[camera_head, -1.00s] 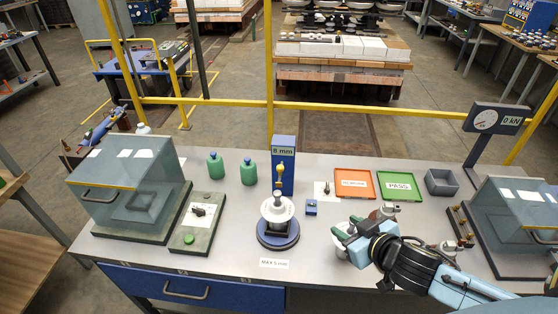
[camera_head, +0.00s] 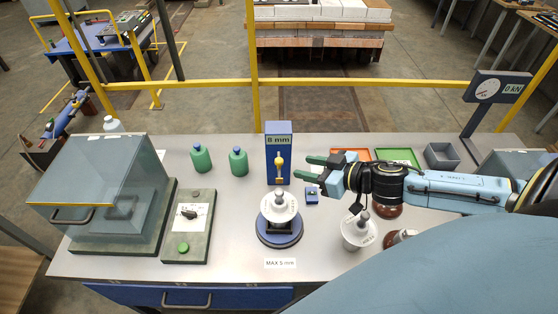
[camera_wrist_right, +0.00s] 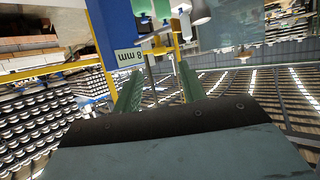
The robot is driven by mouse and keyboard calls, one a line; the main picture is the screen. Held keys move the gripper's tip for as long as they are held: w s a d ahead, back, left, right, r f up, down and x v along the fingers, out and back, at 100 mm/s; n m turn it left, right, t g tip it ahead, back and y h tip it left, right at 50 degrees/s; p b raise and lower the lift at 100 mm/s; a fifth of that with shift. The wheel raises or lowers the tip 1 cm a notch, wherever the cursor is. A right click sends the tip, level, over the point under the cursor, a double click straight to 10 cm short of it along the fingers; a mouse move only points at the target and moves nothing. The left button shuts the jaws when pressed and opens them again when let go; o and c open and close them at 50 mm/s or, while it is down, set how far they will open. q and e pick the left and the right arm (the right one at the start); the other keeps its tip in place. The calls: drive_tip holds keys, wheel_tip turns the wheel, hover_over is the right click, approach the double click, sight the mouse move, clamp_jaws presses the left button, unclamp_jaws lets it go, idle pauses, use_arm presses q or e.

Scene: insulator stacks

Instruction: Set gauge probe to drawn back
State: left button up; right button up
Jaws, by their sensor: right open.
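The gauge is a blue upright block (camera_head: 279,144) with an "8 mm" display, behind a white disc insulator (camera_head: 279,208) on a round blue stand (camera_head: 279,233). Its yellow probe knob (camera_head: 280,166) is at the block's front, above the insulator. My right gripper (camera_head: 301,168) is open, its green fingers pointing left at the knob from just right of it, with a small gap in the head view. In the right wrist view the open fingers (camera_wrist_right: 158,78) point towards the yellow probe (camera_wrist_right: 155,46) and the upside-down display (camera_wrist_right: 128,56). My left gripper is not in view.
A small blue block (camera_head: 312,194) lies under my right gripper. More insulators (camera_head: 359,230) stand at right, below my arm. Orange (camera_head: 352,154) and green (camera_head: 398,156) trays lie behind it. Green bottles (camera_head: 238,162), a switch box (camera_head: 188,228) and a clear-lidded case (camera_head: 100,200) stand at left.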

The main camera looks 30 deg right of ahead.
sight(280, 160)
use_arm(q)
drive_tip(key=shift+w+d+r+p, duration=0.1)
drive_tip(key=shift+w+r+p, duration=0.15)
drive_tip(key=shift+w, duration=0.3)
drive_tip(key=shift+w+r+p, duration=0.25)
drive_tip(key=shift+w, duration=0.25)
use_arm(e)
drive_tip(key=shift+x, duration=5)
clamp_jaws()
